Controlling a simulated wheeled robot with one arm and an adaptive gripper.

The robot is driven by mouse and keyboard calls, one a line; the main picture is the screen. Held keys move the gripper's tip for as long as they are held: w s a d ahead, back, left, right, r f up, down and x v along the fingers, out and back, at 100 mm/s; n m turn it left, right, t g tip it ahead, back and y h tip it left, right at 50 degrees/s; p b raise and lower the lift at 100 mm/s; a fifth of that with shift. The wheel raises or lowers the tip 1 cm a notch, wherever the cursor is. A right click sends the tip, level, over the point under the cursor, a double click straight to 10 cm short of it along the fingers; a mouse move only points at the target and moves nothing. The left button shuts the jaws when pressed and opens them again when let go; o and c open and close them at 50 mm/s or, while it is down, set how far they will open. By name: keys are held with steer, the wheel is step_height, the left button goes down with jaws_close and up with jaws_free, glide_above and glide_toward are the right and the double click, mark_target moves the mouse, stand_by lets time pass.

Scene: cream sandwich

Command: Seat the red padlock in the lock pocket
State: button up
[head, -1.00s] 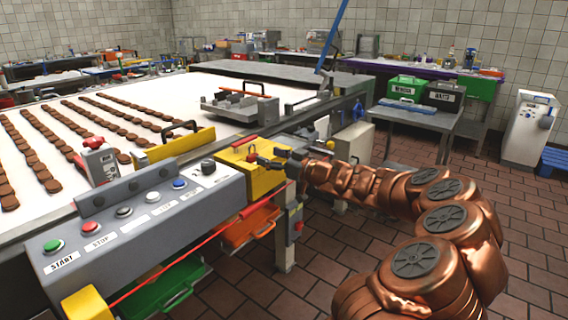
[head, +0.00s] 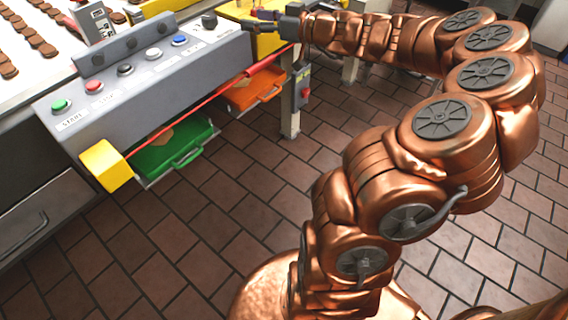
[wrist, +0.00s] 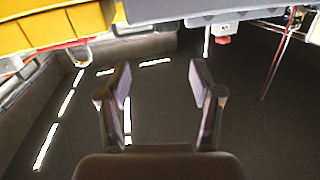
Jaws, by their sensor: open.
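My gripper (head: 262,20) is at the yellow block (head: 264,42) at the right end of the grey control panel, near the top of the head view. In the wrist view my gripper (wrist: 160,72) is open, with nothing between its fingers and dark floor beyond them. The yellow block (wrist: 70,25) is at that view's upper left, with a pale metal loop (wrist: 83,56) under it. I cannot tell whether the loop is part of a padlock. I cannot make out the red padlock or the lock pocket now.
The grey panel (head: 150,75) carries several buttons. A red bar (head: 200,108) runs along its front, above a green tray (head: 175,147) and an orange tray (head: 252,92). A grey post (head: 290,112) bears a small switch box (head: 304,88). Tiled floor in front is clear.

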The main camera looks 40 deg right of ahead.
steer(key=s+a+n+g+y, duration=0.2)
steer(key=a+g+y, duration=0.15)
steer(key=a, duration=0.95)
steer(key=s+a+f+g+h, duration=0.1)
steer(key=s+a+f+g, duration=0.25)
steer(key=s+a, duration=0.35)
steer(key=s+a+f+g, duration=0.3)
steer(key=s+a+g, duration=0.2)
steer(key=a, duration=0.3)
steer(key=s+a+f+m+g+h, duration=0.15)
steer(key=s+f+g+h, duration=0.35)
steer(key=s, duration=0.7)
steer(key=s+d+f+m+g+h, duration=0.1)
steer(key=s+d+f+m+h, duration=0.3)
steer(key=s+d, duration=0.4)
steer(key=s+h, duration=0.1)
steer(key=s, duration=0.2)
steer(key=shift+s+d+f+m, duration=0.15)
steer(key=shift+d+f+m, duration=0.15)
steer(key=shift+m, duration=0.05)
steer(key=s+p+v, duration=0.2)
steer(key=p+v, duration=0.7)
steer(key=s+r+p+v, duration=0.1)
steer(key=s+p+v, duration=0.1)
steer(key=p+v, duration=0.7)
steer(key=shift+r+t, duration=0.4)
steer(key=shift+r, duration=0.1)
